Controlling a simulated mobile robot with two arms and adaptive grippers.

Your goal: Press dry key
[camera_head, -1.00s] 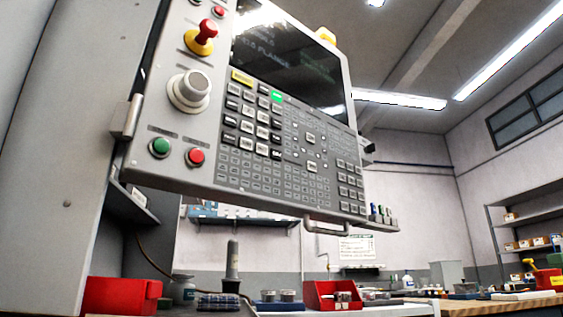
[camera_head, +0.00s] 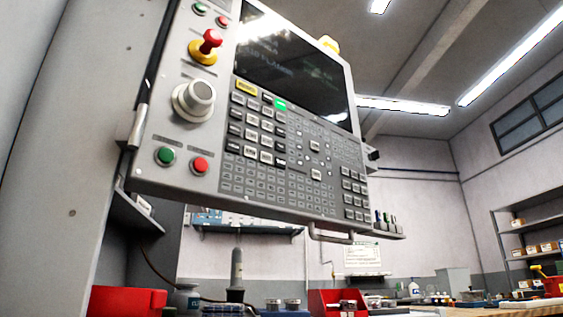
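The machine's control panel (camera_head: 185,185) fills the upper left and middle of the head view, tilted in the picture. Its keypad (camera_head: 290,160) has rows of small grey, white and black keys, with one green key (camera_head: 280,104) and one yellow key (camera_head: 246,88) near the top. The key labels are too small to read, so I cannot tell which is the dry key. A dark screen (camera_head: 295,70) is above the keys. Neither of my grippers is in view.
Left of the keypad are a red emergency knob (camera_head: 210,41), a round dial (camera_head: 197,98), a green button (camera_head: 165,156) and a red button (camera_head: 200,166). A handle (camera_head: 331,237) hangs under the panel. Below are red bins (camera_head: 127,301) and other bench items. Shelves (camera_head: 530,235) stand far right.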

